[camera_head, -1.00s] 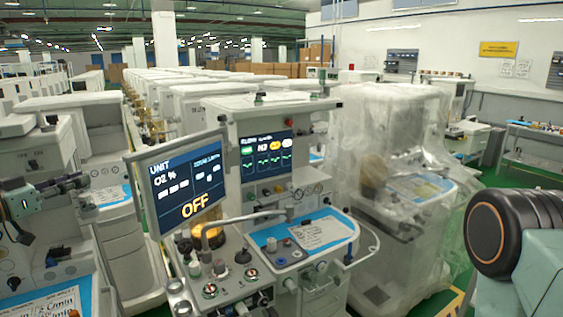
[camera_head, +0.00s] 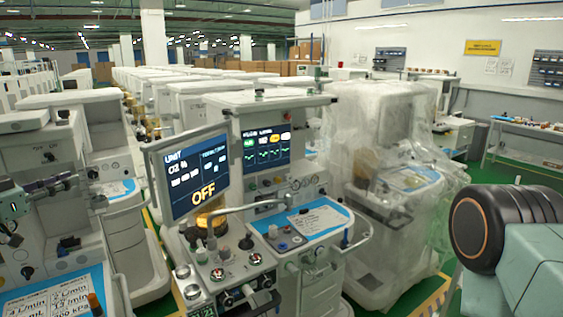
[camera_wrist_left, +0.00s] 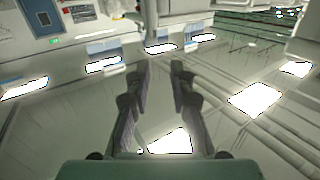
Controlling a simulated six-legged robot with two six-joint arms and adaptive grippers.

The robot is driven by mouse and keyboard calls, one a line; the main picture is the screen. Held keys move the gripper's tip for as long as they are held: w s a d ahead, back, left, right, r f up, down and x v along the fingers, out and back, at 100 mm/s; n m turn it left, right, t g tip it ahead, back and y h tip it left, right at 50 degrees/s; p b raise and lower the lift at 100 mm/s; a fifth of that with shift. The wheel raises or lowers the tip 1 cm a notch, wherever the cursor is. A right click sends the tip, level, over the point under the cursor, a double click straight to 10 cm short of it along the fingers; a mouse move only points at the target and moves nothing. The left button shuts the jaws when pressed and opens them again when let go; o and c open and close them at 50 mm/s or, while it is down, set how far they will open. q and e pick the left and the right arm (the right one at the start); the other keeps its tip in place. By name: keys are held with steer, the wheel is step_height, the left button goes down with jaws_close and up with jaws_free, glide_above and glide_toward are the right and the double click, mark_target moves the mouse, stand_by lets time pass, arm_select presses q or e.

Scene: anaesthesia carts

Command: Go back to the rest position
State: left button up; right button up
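My left gripper (camera_head: 68,184) shows at the left edge of the head view, in front of a grey-white machine; its green body is partly cut off. In the left wrist view the two dark fingers of the left gripper (camera_wrist_left: 161,75) stand apart with nothing between them, so it is open and empty. My right arm shows at the lower right of the head view as a dark round joint and green links. My right gripper is outside the view.
An anaesthesia machine (camera_head: 262,97) with a tilted monitor (camera_head: 190,178) reading OFF stands in the middle. A plastic-wrapped machine (camera_head: 378,115) stands to its right. More machines fill the left and back. Green floor shows between them. A bench (camera_head: 527,127) is at the far right.

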arm_select(q)
steer(key=w+d+f+n+y+b, duration=0.1)
steer(key=d+f+n+y+b, duration=0.3)
steer(key=d+f, duration=0.65)
steer(key=s+d+f+n+g+b, duration=0.25)
steer(key=s+d+f, duration=0.3)
steer(key=f, duration=0.65)
steer(key=s+d+f+n+g+b, duration=0.1)
steer(key=s+d+f+g+b, duration=0.4)
steer(key=f, duration=0.6)
steer(key=s+d+f+g+y+b, duration=0.1)
steer(key=s+f+b, duration=0.3)
steer(key=s+f, duration=0.6)
steer(key=s+d+f+m+g+y+b, duration=0.1)
steer(key=s+d+f+g+b, duration=0.2)
steer(key=s+f, duration=0.8)
steer(key=s+d+f+m+g+y+b, duration=0.1)
steer(key=s+f+g+b, duration=0.3)
steer(key=s+f, duration=0.6)
steer(key=s+d+b, duration=0.1)
steer(key=s+b, duration=0.1)
steer(key=s, duration=0.1)
steer(key=shift+d+f+b, duration=0.3)
steer(key=shift+f+b, duration=0.1)
steer(key=shift+s+g, duration=0.15)
steer(key=shift+g, duration=0.1)
